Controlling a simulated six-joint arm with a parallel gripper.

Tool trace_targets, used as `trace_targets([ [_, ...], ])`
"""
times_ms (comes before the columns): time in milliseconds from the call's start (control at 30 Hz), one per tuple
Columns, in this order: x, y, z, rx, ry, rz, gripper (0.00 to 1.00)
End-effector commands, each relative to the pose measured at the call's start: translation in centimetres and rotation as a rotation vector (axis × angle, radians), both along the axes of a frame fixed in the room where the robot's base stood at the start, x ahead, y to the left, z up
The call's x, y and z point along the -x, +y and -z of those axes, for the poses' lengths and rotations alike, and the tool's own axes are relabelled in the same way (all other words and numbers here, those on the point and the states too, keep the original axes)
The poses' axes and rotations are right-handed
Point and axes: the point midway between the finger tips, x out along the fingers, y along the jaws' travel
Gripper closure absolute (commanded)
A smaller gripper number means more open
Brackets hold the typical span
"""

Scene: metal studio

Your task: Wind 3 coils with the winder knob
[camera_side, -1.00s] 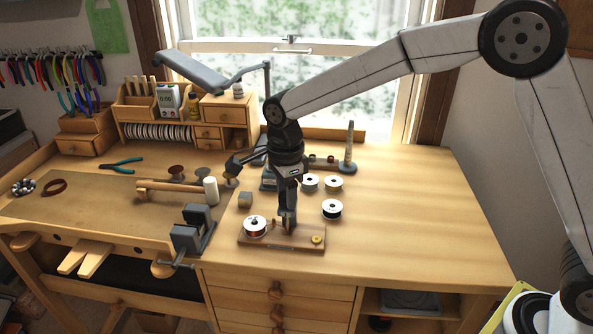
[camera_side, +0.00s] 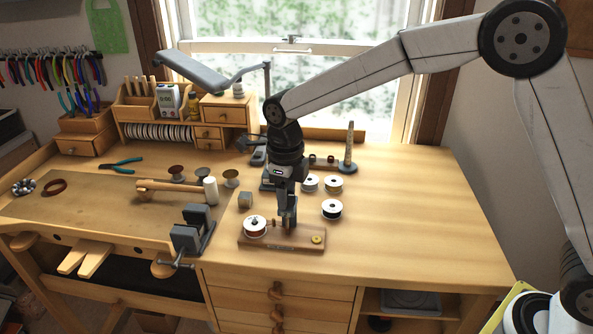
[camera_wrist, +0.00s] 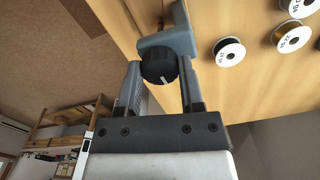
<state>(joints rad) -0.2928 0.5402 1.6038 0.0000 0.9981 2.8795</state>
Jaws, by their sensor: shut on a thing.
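The winder is a wooden board (camera_side: 258,241) near the front edge of the bench. A white-flanged spool (camera_side: 256,223) with reddish wire sits on its left end, and a small brass disc (camera_side: 317,239) on its right end. My gripper (camera_side: 287,226) points down at the middle of the board. In the wrist view a black winder knob (camera_wrist: 157,68) with a white mark lies between the fingers of my gripper (camera_wrist: 160,77), which are shut on it. A grey bracket (camera_wrist: 168,42) shows beyond the knob. The side view hides the knob behind the fingers.
Several white spools, one of them dark-wound (camera_side: 332,209), stand right and behind the winder. A grey vise (camera_side: 192,232) and a mallet (camera_side: 211,190) are left. The bench's right side is clear.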

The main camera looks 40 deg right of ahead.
Motion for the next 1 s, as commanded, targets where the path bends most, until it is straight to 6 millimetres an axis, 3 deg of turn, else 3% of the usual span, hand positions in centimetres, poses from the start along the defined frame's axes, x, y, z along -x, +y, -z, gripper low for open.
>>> trace_targets([
  [600,-0.07,0.03,-0.11,-0.001,-0.004,0.056,1.00],
  [633,-0.07,0.03,-0.10,-0.001,-0.004,0.056,0.43],
  [700,-0.06,0.03,-0.09,-0.001,-0.003,0.056,0.20],
  [733,-0.06,0.03,-0.08,-0.002,-0.003,0.056,0.16],
  [1000,-0.03,0.01,-0.04,0.000,-0.001,0.056,0.16],
])
